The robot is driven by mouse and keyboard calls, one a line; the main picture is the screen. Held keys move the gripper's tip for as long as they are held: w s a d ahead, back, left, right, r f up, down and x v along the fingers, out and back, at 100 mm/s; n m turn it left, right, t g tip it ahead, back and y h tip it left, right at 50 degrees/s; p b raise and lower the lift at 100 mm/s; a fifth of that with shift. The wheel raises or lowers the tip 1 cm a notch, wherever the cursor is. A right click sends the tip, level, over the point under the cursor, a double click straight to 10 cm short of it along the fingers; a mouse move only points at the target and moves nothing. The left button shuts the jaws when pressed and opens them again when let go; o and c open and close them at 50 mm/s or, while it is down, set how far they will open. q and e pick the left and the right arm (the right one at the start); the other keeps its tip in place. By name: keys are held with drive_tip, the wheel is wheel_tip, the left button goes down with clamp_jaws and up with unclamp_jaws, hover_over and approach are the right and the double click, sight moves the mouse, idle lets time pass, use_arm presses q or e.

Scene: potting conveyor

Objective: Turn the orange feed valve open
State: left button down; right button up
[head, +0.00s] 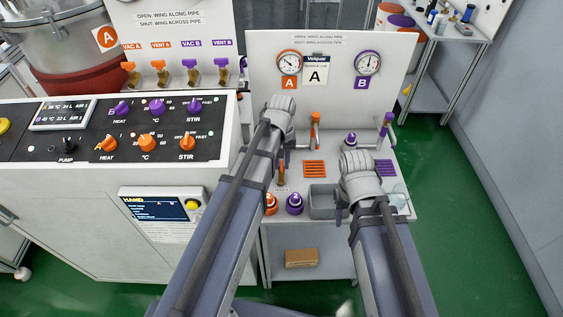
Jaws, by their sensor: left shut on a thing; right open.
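The orange feed valve appears to be the small orange-and-brass piece (282,173) on the grey bench, at the tip of my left gripper (285,157). My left gripper is shut on it. My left wrist and forearm hide most of the grip, and I cannot read which way the wing points. My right gripper (342,206) is open over the front of the bench, by a grey bin, and its fingers are partly hidden by its wrist.
An orange-topped upright fitting (315,132) and a purple-topped one (385,132) stand behind. An orange bottle (270,204) and a purple bottle (294,204) stand at the front. The grey bin (321,203) is beside them. A gauge panel (338,85) closes the back.

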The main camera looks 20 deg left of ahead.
sight(282, 165)
idle(0.3)
use_arm(q)
drive_tip(key=c, duration=0.9)
unclamp_jaws()
drive_tip(key=shift+r, duration=0.15)
wheel_tip(282, 165, up, 8)
drive_tip(key=p, duration=0.8)
drive_tip(key=shift+f, duration=0.2)
drive_tip(key=s+d+m+y, duration=0.1)
drive_tip(key=s+d+m, duration=0.6)
drive_tip(key=s+d, duration=0.3)
drive_tip(key=s, duration=0.4)
drive_tip(key=shift+s+d, duration=0.3)
drive_tip(key=shift+d, duration=0.1)
